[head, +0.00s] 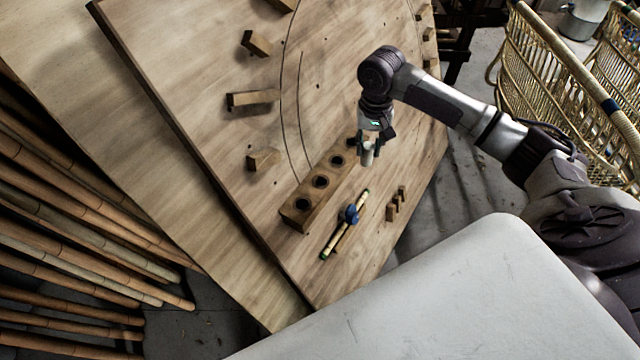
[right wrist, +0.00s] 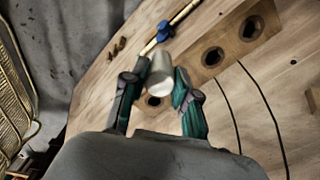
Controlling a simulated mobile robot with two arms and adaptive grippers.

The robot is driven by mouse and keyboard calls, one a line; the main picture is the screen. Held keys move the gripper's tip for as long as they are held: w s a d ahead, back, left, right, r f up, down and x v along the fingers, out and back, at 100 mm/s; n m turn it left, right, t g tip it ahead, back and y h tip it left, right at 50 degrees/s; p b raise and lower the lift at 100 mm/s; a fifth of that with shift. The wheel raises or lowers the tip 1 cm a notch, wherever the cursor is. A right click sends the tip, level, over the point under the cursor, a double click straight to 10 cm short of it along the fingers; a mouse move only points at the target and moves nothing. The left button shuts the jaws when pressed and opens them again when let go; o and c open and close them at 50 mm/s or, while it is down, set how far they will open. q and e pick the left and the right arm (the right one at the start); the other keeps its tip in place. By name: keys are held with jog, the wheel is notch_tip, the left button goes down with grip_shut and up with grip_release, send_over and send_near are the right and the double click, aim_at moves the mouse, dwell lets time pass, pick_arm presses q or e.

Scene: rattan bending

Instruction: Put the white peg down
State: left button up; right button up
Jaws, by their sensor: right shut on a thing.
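The white peg (head: 367,157) is in my right gripper (head: 370,146), which is shut on it above the board. In the right wrist view the pale peg (right wrist: 160,72) sits between the two fingers, with its round end toward the camera. Below and beside the peg is a wooden block (head: 311,192) with a row of round dark holes; it also shows in the right wrist view (right wrist: 232,43). The peg appears above the board near one end of the block, apart from the holes as far as I can tell. My left gripper is not in view.
The large wooden board (head: 225,150) carries several wooden blocks (head: 253,98) along curved lines. A yellow-green stick with a blue piece (head: 351,213) lies near the holed block. Small wooden pieces (head: 392,211) stand to its right. Rattan frames (head: 540,60) stand at right, bamboo poles (head: 80,190) at left.

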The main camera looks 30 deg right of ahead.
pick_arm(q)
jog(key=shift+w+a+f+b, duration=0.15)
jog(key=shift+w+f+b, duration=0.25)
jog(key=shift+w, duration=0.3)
pick_arm(e)
jog(key=shift+w+a+f, duration=0.9)
jog(key=shift+a+f, duration=0.7)
jog(key=shift+f, duration=0.2)
jog(key=shift+w+a+f, duration=0.95)
jog(key=shift+a+f, duration=0.7)
jog(key=shift+f, duration=0.15)
jog(key=shift+w+a+f, duration=0.9)
jog(key=shift+a+f, duration=0.7)
jog(key=shift+f, duration=0.2)
jog(key=shift+f, duration=0.1)
jog(key=o, duration=1)
jog(key=shift+c, duration=0.2)
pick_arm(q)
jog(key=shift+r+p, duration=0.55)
pick_arm(e)
notch_tip(320, 180, up, 12)
